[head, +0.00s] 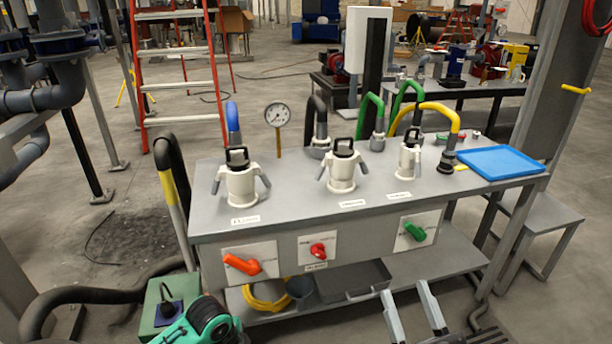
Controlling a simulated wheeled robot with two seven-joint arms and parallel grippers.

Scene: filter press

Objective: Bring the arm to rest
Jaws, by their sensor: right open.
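My right gripper (412,311) shows at the bottom, right of centre. Its two grey fingers are spread apart with nothing between them. It is in front of the grey bench (290,208), low near the lower shelf, and looks apart from the bench. My left gripper is not in view. On the bench top stand three white couplings with black handles: a left one (241,184), a middle one (342,171) and a smaller right one (409,159). The bench front carries an orange lever (242,264), a red knob (318,250) and a green lever (414,231).
A blue tray (500,162) lies at the bench's right end. A gauge (278,116) and several curved hoses rise behind the couplings. A green machine (205,322) stands at the lower left. A red ladder (181,75) stands behind. Floor at the far left centre is open.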

